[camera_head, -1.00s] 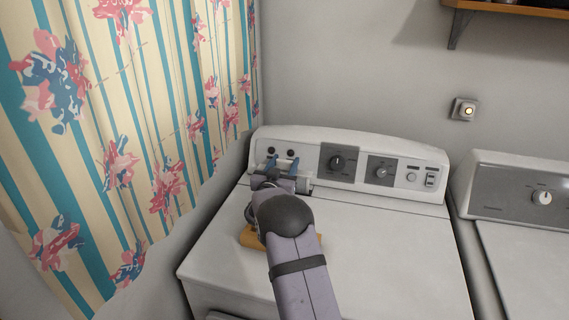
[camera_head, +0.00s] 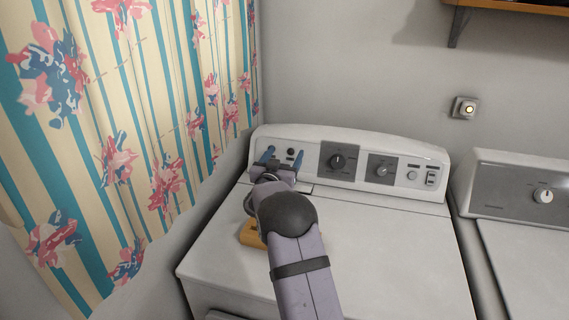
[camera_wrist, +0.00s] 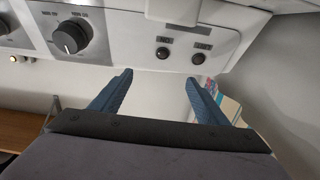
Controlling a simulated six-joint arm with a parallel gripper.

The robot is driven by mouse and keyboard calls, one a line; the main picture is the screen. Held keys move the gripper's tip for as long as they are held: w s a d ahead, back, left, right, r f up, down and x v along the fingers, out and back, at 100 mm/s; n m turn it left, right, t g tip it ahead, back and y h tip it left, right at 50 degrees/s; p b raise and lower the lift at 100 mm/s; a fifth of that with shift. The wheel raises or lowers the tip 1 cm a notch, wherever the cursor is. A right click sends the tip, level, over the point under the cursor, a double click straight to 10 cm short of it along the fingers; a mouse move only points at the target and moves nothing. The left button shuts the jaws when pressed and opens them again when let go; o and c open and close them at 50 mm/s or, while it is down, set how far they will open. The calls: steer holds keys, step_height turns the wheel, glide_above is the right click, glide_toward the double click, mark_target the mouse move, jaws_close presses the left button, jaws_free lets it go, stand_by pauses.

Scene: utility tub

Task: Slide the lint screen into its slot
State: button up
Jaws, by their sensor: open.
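My gripper (camera_head: 282,161) is open above the back left of the dryer top, in front of the control panel. In the wrist view its two blue fingers (camera_wrist: 158,78) are apart with nothing visible between them. I cannot make out the lint screen clearly in either current view. A small pale patch with a dark edge (camera_head: 304,188) shows at the dryer's rear left, just right of my gripper. I cannot tell whether it is the screen's top or the slot. My gripper and arm hide the area around it.
The white dryer (camera_head: 400,255) has a control panel with knobs (camera_head: 337,161). A wooden block (camera_head: 249,236) lies on its top, partly behind my arm. A striped floral curtain (camera_head: 130,130) hangs close on the left. Another appliance (camera_head: 530,240) stands right. The dryer's right top is clear.

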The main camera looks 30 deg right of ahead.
step_height(320, 180, up, 8)
steer(key=shift+f, duration=0.25)
stand_by(0.6)
